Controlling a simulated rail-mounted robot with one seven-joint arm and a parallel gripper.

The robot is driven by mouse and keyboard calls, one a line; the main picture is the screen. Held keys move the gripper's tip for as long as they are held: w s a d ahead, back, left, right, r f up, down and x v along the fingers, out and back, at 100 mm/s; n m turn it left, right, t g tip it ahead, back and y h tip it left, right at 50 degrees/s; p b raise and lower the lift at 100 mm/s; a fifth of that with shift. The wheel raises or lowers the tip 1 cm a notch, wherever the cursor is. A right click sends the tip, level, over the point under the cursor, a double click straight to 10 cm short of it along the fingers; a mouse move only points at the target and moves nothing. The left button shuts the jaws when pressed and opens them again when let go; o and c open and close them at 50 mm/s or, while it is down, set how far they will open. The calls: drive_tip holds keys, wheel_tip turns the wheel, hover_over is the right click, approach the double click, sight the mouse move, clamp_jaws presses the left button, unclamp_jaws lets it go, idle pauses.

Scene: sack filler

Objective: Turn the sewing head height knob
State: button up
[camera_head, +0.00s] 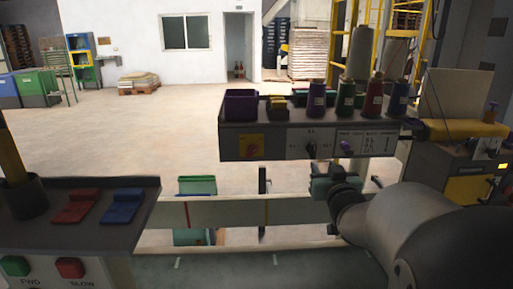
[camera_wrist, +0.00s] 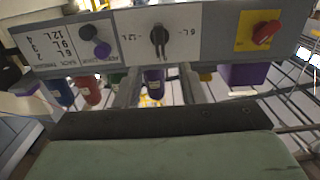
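The control panel (camera_head: 273,143) stands on a grey box ahead of my gripper. On it, a black pointer knob (camera_head: 311,148) sits on a white plate. In the wrist view this knob (camera_wrist: 160,38) points roughly up and down the picture between marks that read like 6L and 12L. No legible label names the sewing head height knob; this may be it. My gripper (camera_head: 330,175) is just below and in front of the panel. In the wrist view my gripper (camera_wrist: 161,72) is open and empty, its two fingers apart below the knob. Whether they touch the panel cannot be told.
Several thread spools (camera_head: 345,100) and a purple bin (camera_head: 240,106) stand on the box. A second console (camera_head: 70,265) with buttons is at the lower left.

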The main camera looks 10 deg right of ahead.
sight(314, 151)
drive_tip(key=w, duration=0.4)
drive_tip(key=w+d, duration=0.1)
drive_tip(key=w, duration=0.2)
drive_tip(key=w+d+p, duration=0.1)
drive_tip(key=w, duration=0.3)
drive_tip(key=shift+w, duration=0.3)
drive_tip(key=c, duration=0.6)
